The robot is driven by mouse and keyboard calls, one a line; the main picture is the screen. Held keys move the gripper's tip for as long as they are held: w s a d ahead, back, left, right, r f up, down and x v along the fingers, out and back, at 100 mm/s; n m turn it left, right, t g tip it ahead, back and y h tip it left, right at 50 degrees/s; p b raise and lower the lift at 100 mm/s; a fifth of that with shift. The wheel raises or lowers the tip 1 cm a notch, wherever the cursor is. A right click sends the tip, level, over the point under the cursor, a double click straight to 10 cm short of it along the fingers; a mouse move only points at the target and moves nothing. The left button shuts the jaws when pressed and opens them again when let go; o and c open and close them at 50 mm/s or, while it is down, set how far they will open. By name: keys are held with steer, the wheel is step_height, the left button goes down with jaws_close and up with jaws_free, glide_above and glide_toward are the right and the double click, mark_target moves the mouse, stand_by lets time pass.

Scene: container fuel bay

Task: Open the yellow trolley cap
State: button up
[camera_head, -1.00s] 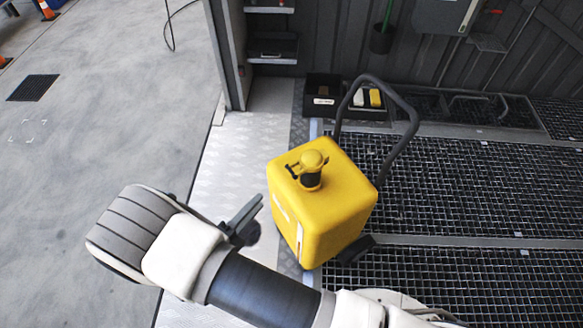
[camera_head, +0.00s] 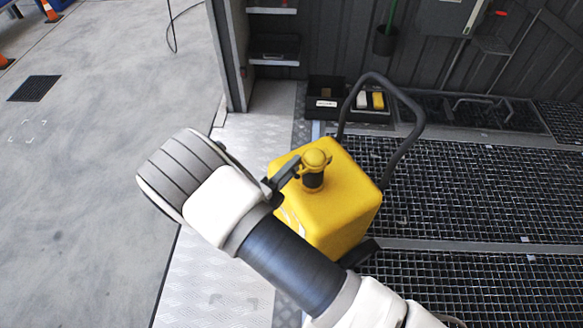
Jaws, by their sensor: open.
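The yellow trolley (camera_head: 345,195) stands upright on the floor with a dark handle (camera_head: 408,135) rising at its right. Its round yellow cap (camera_head: 314,159) sits on a black neck on the top face and looks closed. My gripper (camera_head: 288,172) is just left of the cap, its dark fingers pointing toward it. The gripper is open, and nothing shows between the fingers. I cannot tell whether a finger touches the cap's side latch, which is largely hidden behind the fingers. My arm covers the trolley's lower left side.
A black tray (camera_head: 322,113) with white and yellow items lies behind the trolley. Dark floor grating (camera_head: 460,195) spreads to the right. A door-frame post (camera_head: 229,60) stands at back left. The concrete floor (camera_head: 110,110) at left is mostly clear.

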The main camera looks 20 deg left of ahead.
steer(key=c, duration=0.6)
jaws_close()
steer(key=shift+f, duration=0.15)
stand_by(0.6)
